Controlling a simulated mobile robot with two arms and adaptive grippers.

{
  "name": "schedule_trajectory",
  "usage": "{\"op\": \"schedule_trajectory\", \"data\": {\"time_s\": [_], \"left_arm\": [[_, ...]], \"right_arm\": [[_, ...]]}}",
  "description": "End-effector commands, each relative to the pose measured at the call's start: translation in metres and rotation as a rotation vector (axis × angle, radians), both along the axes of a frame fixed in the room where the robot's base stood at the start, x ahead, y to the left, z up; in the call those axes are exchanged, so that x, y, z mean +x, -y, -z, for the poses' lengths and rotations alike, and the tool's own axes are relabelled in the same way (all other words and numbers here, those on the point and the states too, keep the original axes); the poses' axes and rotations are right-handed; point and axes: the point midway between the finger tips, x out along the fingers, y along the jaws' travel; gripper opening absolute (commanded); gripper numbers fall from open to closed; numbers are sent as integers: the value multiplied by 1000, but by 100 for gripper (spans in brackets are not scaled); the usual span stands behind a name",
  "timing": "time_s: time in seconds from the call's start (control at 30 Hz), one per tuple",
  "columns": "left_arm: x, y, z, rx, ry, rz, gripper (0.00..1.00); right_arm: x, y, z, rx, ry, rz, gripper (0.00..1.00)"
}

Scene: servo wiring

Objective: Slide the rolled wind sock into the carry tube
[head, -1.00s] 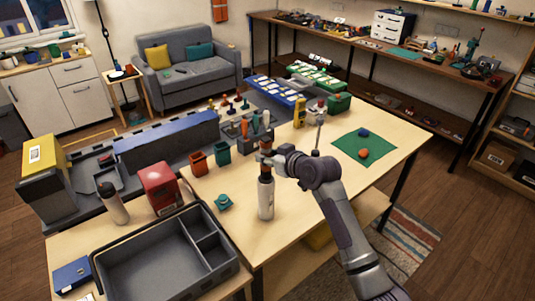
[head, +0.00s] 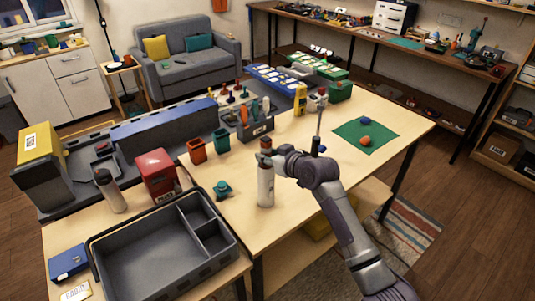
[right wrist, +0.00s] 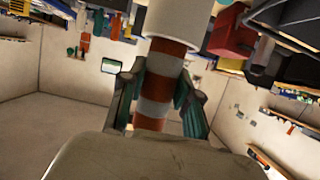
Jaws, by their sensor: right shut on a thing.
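The carry tube (head: 265,187) is a white upright cylinder on the light wooden table. The rolled wind sock (head: 266,144), striped orange-red and white, stands upright above it. My right gripper (head: 266,158) is shut on the wind sock, close above the tube's mouth. In the right wrist view the striped sock (right wrist: 155,92) runs between my right fingers (right wrist: 160,88) and its end meets the rim of the white tube (right wrist: 178,22). The end of the sock seems to be inside the mouth; its depth is hidden. My left gripper is not in view.
A teal object (head: 222,189) and orange (head: 197,151) and teal (head: 221,140) cups stand left of the tube. A grey divided tray (head: 150,262) is at the front left. A green mat (head: 381,140) with small items lies to the right.

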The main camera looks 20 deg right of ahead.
Motion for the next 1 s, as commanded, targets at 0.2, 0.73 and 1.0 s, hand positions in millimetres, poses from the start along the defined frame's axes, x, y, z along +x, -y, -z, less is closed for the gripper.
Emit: {"op": "schedule_trajectory", "data": {"time_s": [0.2,0.73,1.0], "left_arm": [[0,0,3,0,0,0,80],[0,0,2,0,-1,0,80],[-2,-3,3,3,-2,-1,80]], "right_arm": [[0,0,4,0,0,0,0],[0,0,4,0,0,0,61],[-2,1,4,0,-1,0,61]]}}
